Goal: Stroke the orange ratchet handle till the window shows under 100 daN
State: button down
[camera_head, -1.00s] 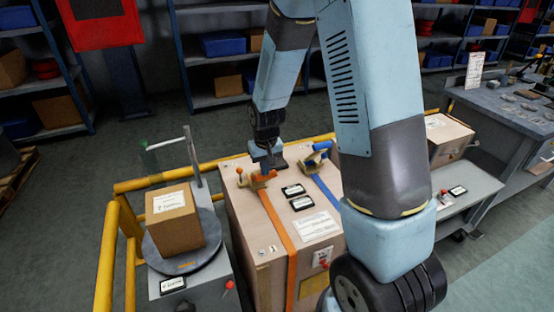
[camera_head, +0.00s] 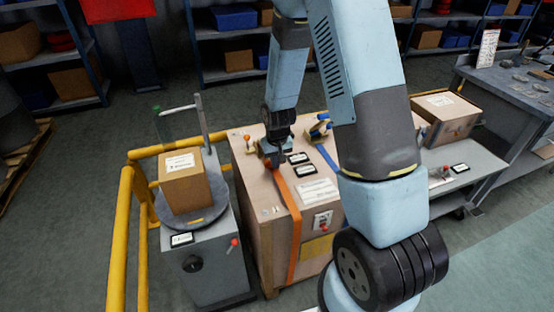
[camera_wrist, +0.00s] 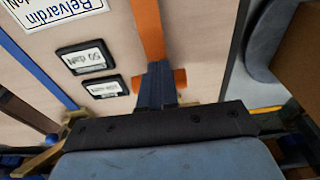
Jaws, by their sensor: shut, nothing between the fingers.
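My gripper (camera_head: 272,158) is shut and empty, with its fingers pointing down at the orange strap's ratchet on top of the wooden crate (camera_head: 250,185). In the wrist view the closed fingers (camera_wrist: 156,82) lie over the orange ratchet handle (camera_wrist: 180,78), which shows on both sides of them; I cannot tell whether they touch. The orange strap (camera_head: 291,215) runs over the crate top and down its front. Two small display windows, one (camera_wrist: 86,57) farther from and one (camera_wrist: 105,87) nearer the fingers, show dark text in daN; their figures are too small and tilted to read surely.
A second ratchet with a blue strap (camera_head: 326,157) sits to the right on the crate. A carton (camera_head: 184,182) on a round platform stands left, by yellow rails (camera_head: 115,240). A grey side table (camera_head: 470,180) with another box is at right. Open floor lies at far left.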

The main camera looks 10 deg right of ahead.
jog(key=shift+w+d, duration=0.1)
jog(key=shift+d, duration=0.05)
jog(key=shift+r, duration=0.1)
jog(key=s+r, duration=0.8)
jog(key=r, duration=0.2)
jog(key=shift+s+d, duration=0.3)
jog(key=shift+r, duration=0.1)
dwell(1.6)
jog(key=s+d+r+t, duration=0.1)
jog(key=s+d+r, duration=0.1)
jog(key=r, duration=0.6)
jog(key=s+d+r+t, duration=0.1)
jog(key=s+r, duration=0.2)
jog(key=r, duration=0.5)
jog(key=s+d+r+m+t, duration=0.1)
jog(key=s+d+r+t, duration=0.1)
jog(key=s+r, duration=1)
jog(key=shift+d, duration=0.3)
